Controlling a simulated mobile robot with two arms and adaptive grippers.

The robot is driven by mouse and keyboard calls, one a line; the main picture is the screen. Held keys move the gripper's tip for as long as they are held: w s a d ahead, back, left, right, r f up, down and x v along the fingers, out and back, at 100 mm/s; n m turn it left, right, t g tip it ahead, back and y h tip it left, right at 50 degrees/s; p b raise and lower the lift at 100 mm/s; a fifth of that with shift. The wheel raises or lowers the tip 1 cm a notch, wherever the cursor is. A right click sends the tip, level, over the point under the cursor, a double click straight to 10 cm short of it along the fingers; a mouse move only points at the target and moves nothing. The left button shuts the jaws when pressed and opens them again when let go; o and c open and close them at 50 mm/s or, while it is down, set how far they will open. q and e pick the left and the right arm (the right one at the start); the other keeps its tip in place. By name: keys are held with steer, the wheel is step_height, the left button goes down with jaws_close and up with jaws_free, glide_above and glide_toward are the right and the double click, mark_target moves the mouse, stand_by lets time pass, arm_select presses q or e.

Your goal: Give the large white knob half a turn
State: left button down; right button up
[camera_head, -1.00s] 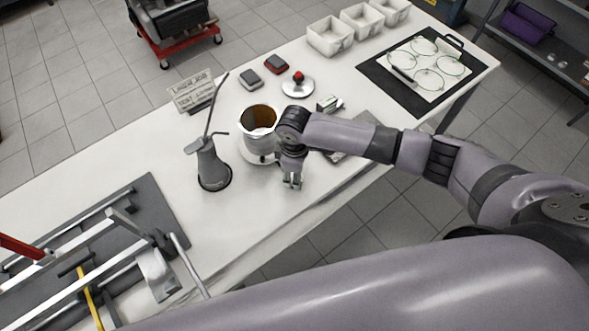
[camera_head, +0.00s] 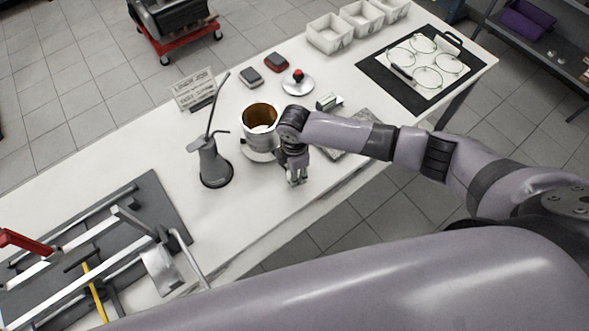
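I cannot pick out a large white knob for certain. A white block-like part (camera_head: 160,270) sits at the lower left on the metal frame; whether it is a knob I cannot tell. A light cylinder with a brown inside (camera_head: 259,117) stands on a round white base (camera_head: 250,152) on the bench. My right gripper (camera_head: 298,181) points down near the bench's front edge, to the right of the cylinder. Its fingers look close together with nothing visible between them, but their gap is too small to judge. My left gripper is not in view.
A grey oil can (camera_head: 213,163) with a tall spout stands left of the cylinder. A metal frame (camera_head: 85,255) lies on a dark mat at left. A red-knobbed disc (camera_head: 298,83), white bins (camera_head: 330,36) and a ring tray (camera_head: 428,62) are farther back. The bench is clear between can and mat.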

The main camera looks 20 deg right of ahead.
stand_by(0.4)
steer(key=o, duration=1.1)
steer(key=shift+o, duration=0.2)
steer(key=shift+r, duration=0.2)
step_height(320, 180, up, 12)
steer(key=shift+f, duration=0.15)
